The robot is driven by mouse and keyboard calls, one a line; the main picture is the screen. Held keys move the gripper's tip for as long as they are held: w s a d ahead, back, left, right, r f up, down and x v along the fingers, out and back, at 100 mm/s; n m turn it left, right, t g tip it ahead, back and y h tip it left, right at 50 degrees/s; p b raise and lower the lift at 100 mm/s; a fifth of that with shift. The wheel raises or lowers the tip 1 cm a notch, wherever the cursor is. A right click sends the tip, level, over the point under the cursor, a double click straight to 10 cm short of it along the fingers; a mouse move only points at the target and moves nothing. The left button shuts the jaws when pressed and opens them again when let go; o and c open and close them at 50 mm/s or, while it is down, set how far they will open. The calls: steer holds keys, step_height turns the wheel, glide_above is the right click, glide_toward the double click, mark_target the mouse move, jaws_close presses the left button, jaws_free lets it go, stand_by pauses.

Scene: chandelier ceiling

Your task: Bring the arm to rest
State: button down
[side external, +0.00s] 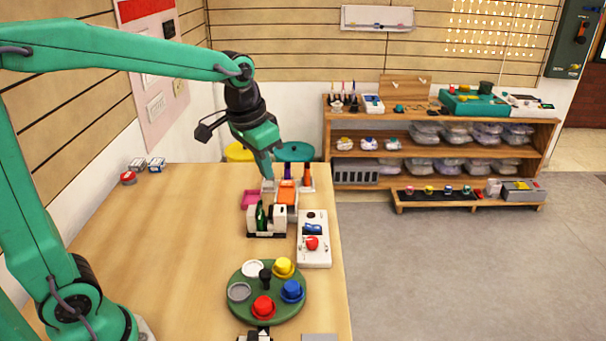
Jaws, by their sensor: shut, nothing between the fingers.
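My gripper (267,170) is at the end of my green arm and points down over the far part of the wooden table (170,250). Its fingers are shut with nothing between them. The fingertips are just above or behind a white rack with orange items (286,192); I cannot tell if they touch it. The arm reaches across from the left and bends down at the wrist.
A black and white holder with a green item (262,216) stands below my gripper. A white panel with a red knob (312,243) lies to its right. A round green tray with coloured pieces (266,308) is nearer. The table's left part is mostly clear. Shelves (440,148) stand beyond.

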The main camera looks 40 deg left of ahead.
steer(key=s+n+t, duration=0.1)
steer(key=s+t, duration=0.1)
steer(key=s, duration=1.4)
steer(key=shift+a+n+t, duration=0.3)
steer(key=shift+a+t, duration=0.05)
steer(key=shift+t, duration=0.05)
steer(key=shift+s+r, duration=0.1)
